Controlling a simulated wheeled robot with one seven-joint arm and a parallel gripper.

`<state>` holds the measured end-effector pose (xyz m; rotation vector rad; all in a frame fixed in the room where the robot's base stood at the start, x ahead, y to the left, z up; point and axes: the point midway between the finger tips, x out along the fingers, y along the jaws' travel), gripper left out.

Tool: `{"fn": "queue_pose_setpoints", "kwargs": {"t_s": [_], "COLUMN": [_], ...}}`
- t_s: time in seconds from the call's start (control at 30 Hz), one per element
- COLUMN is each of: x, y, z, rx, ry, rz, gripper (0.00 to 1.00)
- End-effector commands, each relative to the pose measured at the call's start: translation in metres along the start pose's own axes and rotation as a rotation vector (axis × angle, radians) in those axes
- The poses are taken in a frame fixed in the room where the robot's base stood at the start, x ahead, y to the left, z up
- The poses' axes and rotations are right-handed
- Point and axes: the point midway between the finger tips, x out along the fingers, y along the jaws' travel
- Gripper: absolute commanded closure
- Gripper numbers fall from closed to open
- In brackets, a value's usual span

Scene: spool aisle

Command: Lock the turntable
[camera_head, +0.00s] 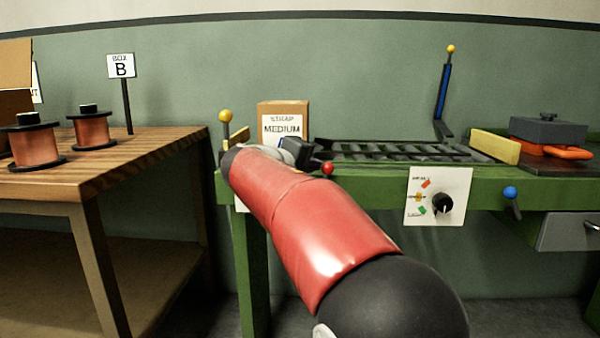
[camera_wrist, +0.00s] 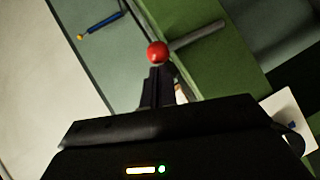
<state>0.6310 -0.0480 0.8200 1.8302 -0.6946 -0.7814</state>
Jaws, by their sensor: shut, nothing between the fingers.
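A red ball knob (camera_head: 327,168) sits at the front edge of the green bench (camera_head: 370,184), just right of my gripper (camera_head: 310,155). In the wrist view, the red knob (camera_wrist: 158,52) is on the end of a grey rod (camera_wrist: 197,36). My gripper's shut fingers (camera_wrist: 155,76) are empty and point at the knob; their tips appear at or very near it, and contact cannot be told. The bench's roller bed (camera_head: 400,152) lies behind; which part is the turntable is unclear. My arm hides part of the bench front.
A box marked MEDIUM (camera_head: 284,113) stands behind my gripper. Yellow-knobbed levers rise at left (camera_head: 226,117) and right (camera_head: 444,90). A dial panel (camera_head: 438,196) and blue-knobbed handle (camera_head: 511,193) are on the bench front. A wooden table (camera_head: 120,160) with spools stands left.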

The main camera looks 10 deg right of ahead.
Motion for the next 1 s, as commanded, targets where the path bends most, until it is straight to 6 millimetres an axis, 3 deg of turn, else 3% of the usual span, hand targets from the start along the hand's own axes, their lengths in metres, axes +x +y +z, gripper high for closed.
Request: {"fn": "queue_pose_setpoints", "kwargs": {"t_s": [0.33, 1.0], "x": [0.014, 0.022], "y": [0.012, 0.015], "z": [0.021, 0.032], "rx": [0.217, 0.214], "ry": [-0.001, -0.005], "rz": [-0.144, -0.144], "gripper": [1.0, 1.0]}}
